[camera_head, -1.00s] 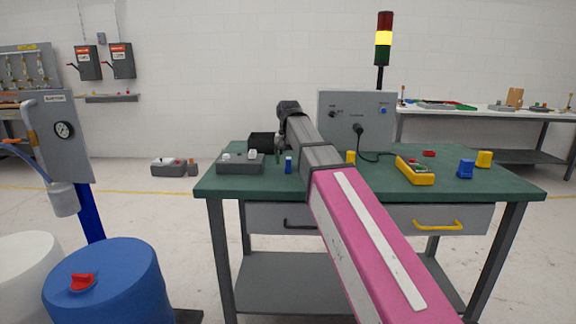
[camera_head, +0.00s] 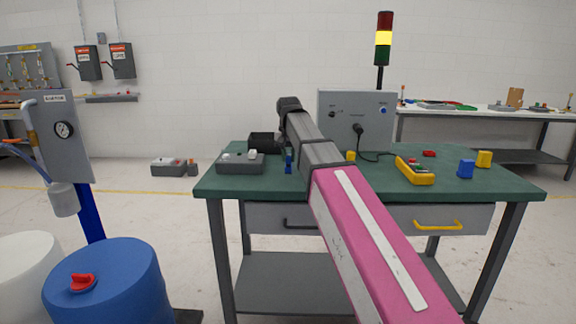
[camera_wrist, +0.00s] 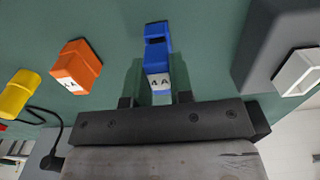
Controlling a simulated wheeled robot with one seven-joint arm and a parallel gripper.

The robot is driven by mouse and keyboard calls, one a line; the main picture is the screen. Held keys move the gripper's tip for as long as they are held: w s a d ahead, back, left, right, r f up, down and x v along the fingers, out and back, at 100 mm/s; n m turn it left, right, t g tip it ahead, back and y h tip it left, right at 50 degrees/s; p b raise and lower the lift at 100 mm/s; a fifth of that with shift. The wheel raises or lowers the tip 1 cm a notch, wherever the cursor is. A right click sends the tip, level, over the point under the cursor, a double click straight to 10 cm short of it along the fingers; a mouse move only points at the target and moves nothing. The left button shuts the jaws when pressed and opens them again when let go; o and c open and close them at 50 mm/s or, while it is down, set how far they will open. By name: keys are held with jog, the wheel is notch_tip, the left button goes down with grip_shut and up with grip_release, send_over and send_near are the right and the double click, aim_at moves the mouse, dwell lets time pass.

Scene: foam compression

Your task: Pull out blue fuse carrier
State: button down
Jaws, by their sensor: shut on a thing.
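The blue fuse carrier (camera_wrist: 156,58) lies between my fingers in the wrist view, with a white label reading 4 A on its near end. It also shows as a small blue piece (camera_head: 289,166) on the green table, right of the grey box, in the head view. My gripper (camera_wrist: 156,98) is shut on it, one dark finger on each side. The gripper (camera_head: 288,156) points down at the table in the head view. The carrier's lower end is hard to make out, and I cannot tell whether it is clear of the surface.
A grey box (camera_head: 240,165) with a white part stands close on the left. An orange block (camera_wrist: 77,66) and a yellow block (camera_wrist: 18,93) stand nearby in the wrist view. A yellow meter (camera_head: 415,172) and cable lie right. The front of the green table (camera_head: 250,187) is clear.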

aim_at(288, 155)
jog(key=shift+r, duration=2.4)
